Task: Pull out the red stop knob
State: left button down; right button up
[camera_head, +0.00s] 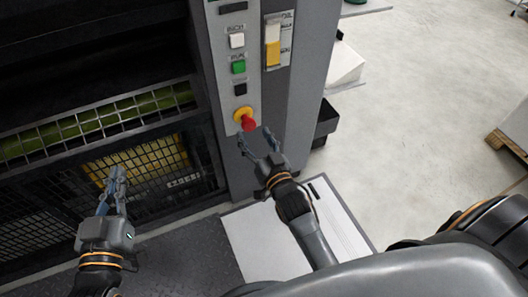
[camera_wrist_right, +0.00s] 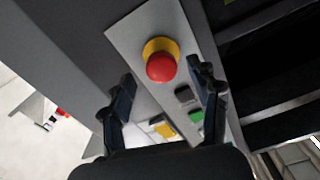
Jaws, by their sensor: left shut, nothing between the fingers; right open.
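The red stop knob (camera_head: 248,123) sits on a yellow collar (camera_head: 242,114) at the bottom of the light control panel on the grey machine. In the right wrist view the knob (camera_wrist_right: 161,67) lies ahead of the fingers, roughly between them in line. My right gripper (camera_head: 258,142) is open and empty, just below the knob and apart from it; its two fingers also show in the right wrist view (camera_wrist_right: 166,92). My left gripper (camera_head: 117,177) is shut and empty, in front of the mesh guard at the left.
Above the knob are a black button (camera_head: 240,88), a green button (camera_head: 238,67) and a white button (camera_head: 237,41). A yellow and white gauge (camera_head: 273,45) is beside them. A mesh guard (camera_head: 100,120) fills the left. Open floor (camera_head: 430,90) lies right.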

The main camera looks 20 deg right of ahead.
jog(key=s, duration=0.7)
jog(key=shift+s, duration=0.4)
jog(key=shift+d, duration=0.15)
